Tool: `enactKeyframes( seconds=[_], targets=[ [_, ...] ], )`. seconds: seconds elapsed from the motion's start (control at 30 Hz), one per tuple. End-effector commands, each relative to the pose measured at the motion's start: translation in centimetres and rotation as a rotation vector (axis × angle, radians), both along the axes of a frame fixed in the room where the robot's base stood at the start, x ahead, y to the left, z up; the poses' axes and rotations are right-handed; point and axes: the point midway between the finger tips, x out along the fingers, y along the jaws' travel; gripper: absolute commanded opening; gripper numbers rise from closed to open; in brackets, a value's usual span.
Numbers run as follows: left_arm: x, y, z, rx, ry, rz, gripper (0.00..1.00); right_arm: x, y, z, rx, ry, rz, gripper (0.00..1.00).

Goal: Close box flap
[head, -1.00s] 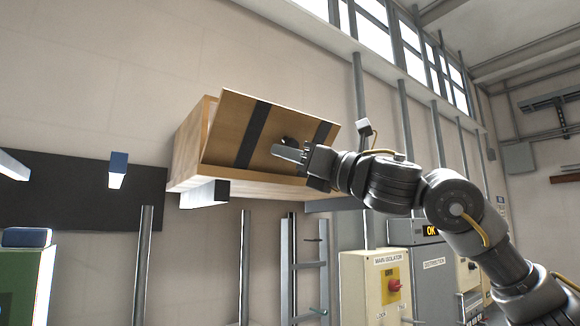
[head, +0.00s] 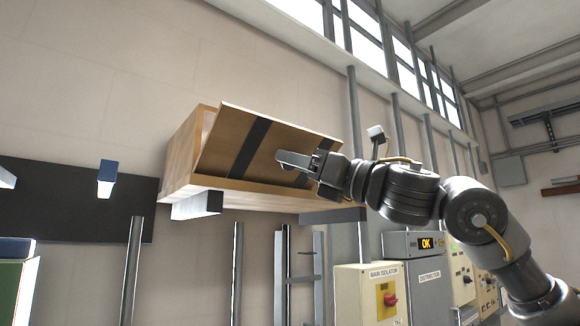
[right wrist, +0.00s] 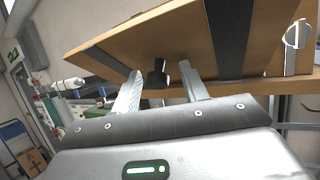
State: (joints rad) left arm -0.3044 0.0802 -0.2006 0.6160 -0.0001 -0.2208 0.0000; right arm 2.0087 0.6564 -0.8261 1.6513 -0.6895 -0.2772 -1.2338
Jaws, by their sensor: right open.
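The wooden box (head: 179,155) is mounted high on the wall. Its brown flap (head: 213,146), with two black straps, leans outward at the top, leaving a gap at the left side. The flap also shows close up in the right wrist view (right wrist: 130,48). My right gripper (head: 287,160) is at the flap's front face, right of the middle. In the right wrist view its two fingers (right wrist: 160,90) are apart, with a dark knob (right wrist: 158,74) on the flap showing between their tips. Whether they touch it I cannot tell. My left gripper is not in view.
Support brackets (head: 197,204) stick out under the box. Upright metal posts (head: 132,270) stand below it. A main isolator cabinet (head: 372,290) and a distribution cabinet (head: 428,272) stand at lower right.

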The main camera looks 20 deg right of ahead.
Motion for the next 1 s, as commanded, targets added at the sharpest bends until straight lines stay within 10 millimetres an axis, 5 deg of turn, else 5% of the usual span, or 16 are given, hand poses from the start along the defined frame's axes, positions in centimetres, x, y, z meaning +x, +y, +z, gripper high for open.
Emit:
enactKeyframes(
  seconds=[0.4,1.0],
  targets=[
    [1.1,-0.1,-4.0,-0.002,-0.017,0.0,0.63,-4.8,-4.3,-3.0,0.001,-0.005,0.006,0.44],
    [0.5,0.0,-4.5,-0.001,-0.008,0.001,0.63,-5.9,-5.2,-3.3,0.001,-0.005,0.01,0.44]
  ],
)
